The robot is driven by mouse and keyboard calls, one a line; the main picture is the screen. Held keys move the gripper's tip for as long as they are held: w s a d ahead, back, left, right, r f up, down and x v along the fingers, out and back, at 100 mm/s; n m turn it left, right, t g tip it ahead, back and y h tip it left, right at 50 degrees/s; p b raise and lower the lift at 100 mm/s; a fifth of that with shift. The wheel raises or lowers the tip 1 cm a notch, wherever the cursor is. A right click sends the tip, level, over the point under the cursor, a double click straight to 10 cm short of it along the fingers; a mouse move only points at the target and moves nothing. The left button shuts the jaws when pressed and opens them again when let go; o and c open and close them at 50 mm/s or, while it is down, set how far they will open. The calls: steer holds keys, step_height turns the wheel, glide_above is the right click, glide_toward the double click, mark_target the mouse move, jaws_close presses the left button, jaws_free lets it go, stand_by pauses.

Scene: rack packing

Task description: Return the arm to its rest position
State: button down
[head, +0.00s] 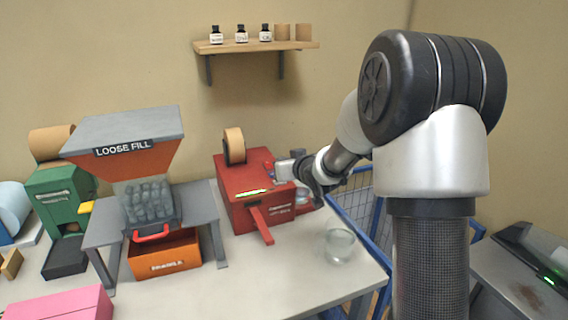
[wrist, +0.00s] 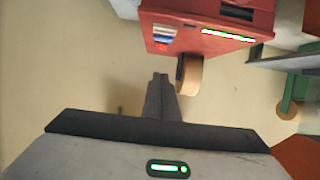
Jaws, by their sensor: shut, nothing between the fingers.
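My arm reaches from the right of the head view toward the red machine (head: 250,195). My gripper (head: 318,198) is beside the right side of this machine, small and partly hard to make out there. In the wrist view my gripper (wrist: 160,78) shows its dark fingers together, with nothing between them. The red machine (wrist: 205,22) shows at the top of that view, with its tan tape roll (wrist: 189,75) close to the fingers in the picture. I cannot tell whether the gripper touches the machine.
A clear glass jar (head: 340,245) stands near the table's right edge. The loose-fill hopper (head: 123,135) stands left, above an orange bin (head: 165,255). A wall shelf (head: 255,46) holds several small bottles and rolls. A blue wire cage (head: 357,205) stands beyond the table's right edge.

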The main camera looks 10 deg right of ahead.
stand_by(0.3)
steer(key=s+d+r+m+g+h+p, duration=0.1)
steer(key=s+d+r+g+h+p, duration=0.1)
steer(key=s+r, duration=0.6)
steer(key=s+d+r+m+g+h+p, duration=0.1)
steer(key=s+r+g+h+p, duration=0.3)
steer(key=s, duration=0.7)
steer(key=s+a+r+g+y+p, duration=0.1)
steer(key=s, duration=1)
steer(key=s+a+r+g+y, duration=0.1)
steer(key=s+a+y, duration=0.1)
steer(key=s, duration=1)
steer(key=shift+p, duration=0.35)
